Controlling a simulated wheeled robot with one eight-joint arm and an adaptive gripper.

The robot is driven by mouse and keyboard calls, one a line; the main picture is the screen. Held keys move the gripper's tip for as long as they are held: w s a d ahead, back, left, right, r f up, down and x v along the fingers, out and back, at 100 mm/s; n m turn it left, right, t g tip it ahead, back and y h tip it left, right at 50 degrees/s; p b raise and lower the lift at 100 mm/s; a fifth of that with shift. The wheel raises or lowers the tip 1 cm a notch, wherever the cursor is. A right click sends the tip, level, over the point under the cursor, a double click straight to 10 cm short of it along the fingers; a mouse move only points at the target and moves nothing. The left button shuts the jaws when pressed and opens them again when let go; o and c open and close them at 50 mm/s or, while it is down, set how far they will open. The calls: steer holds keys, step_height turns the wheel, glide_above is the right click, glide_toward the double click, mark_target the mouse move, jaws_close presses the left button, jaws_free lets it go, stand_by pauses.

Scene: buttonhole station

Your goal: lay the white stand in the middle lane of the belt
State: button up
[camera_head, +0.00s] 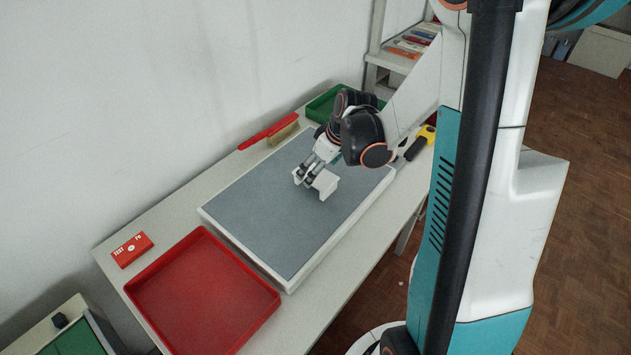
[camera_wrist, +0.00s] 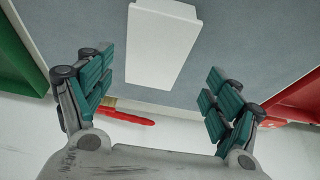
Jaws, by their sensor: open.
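The white stand (camera_head: 325,185) sits on the grey belt (camera_head: 270,213), toward its right part in the head view. In the wrist view the white stand (camera_wrist: 162,45) shows as a pale block between and beyond the fingertips. My gripper (camera_head: 308,178) is at the stand in the head view, and its fingers partly cover it. In the wrist view my gripper (camera_wrist: 160,88) is open, with a finger on each side and clear gaps to the stand. No lane markings can be made out on the belt (camera_wrist: 222,50).
A red tray (camera_head: 203,295) stands left of the belt, beside a red box (camera_head: 132,250) marked TEST. A green tray (camera_head: 325,103) and a brush with red handle (camera_head: 268,131) lie at the back. A yellow and black tool (camera_head: 420,142) lies at the right end.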

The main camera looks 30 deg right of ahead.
mark_target(316, 180)
steer(key=b+x, duration=0.1)
steer(key=x, duration=0.2)
steer(key=d+b+x, duration=0.1)
steer(key=x, duration=0.1)
steer(key=shift+f+b, duration=0.3)
steer(key=shift+f, duration=0.1)
steer(key=shift+r, duration=0.1)
steer(key=c, duration=1.3)
